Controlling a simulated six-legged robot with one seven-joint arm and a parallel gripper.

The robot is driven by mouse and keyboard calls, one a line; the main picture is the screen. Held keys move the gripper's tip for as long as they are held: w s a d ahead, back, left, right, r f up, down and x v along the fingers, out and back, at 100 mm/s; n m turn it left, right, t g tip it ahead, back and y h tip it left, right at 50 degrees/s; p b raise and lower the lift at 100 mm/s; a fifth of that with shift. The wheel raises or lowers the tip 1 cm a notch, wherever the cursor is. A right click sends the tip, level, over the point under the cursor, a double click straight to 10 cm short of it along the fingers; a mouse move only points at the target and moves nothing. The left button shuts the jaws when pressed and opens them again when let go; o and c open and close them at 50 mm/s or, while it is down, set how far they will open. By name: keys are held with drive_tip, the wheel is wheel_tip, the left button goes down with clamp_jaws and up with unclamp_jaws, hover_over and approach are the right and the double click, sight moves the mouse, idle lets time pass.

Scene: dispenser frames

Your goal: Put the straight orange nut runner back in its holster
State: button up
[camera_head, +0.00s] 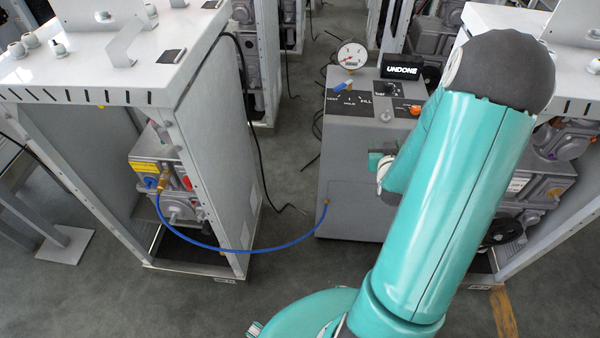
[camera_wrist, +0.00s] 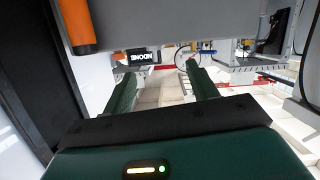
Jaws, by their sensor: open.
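In the wrist view, an orange cylindrical body with a dark end (camera_wrist: 76,26) shows at the top left, cut off by the frame edge. It may be the orange nut runner, but too little shows to be sure. My gripper (camera_wrist: 160,70) shows there as two dark green fingers spread apart, with nothing between them. The orange body is beyond and to the left of the left finger, apart from it. My gripper is not clearly visible in the head view, where my teal arm covers the right of centre. I cannot make out a holster in either view.
A grey cabinet (camera_head: 345,190) with a gauge (camera_head: 351,55) and an UNDONE sign (camera_head: 401,69) stands behind my arm. A blue hose (camera_head: 235,250) runs from it to the left dispenser frame (camera_head: 217,150). A dark panel (camera_wrist: 35,70) is close at the wrist view's left.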

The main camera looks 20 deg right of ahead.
drive_tip(key=w+a+r+n+g+y, duration=0.1)
drive_tip(key=a+r+n+y, duration=0.1)
drive_tip(key=a+r, duration=0.6)
drive_tip(key=w+a+r+n+g+y, duration=0.15)
drive_tip(key=a+r, duration=0.35)
drive_tip(key=a, duration=0.5)
drive_tip(key=s+a+r+n+g+y, duration=0.1)
drive_tip(key=s+a+r, duration=0.3)
drive_tip(key=s+a, duration=0.4)
drive_tip(key=s+a+r+g+y, duration=0.3)
drive_tip(key=s+a+r, duration=0.1)
drive_tip(key=s+a, duration=0.4)
drive_tip(key=shift+s+a+r+n, duration=0.2)
drive_tip(key=shift+s+n, duration=0.15)
drive_tip(key=shift+s, duration=0.4)
drive_tip(key=shift+y, duration=0.25)
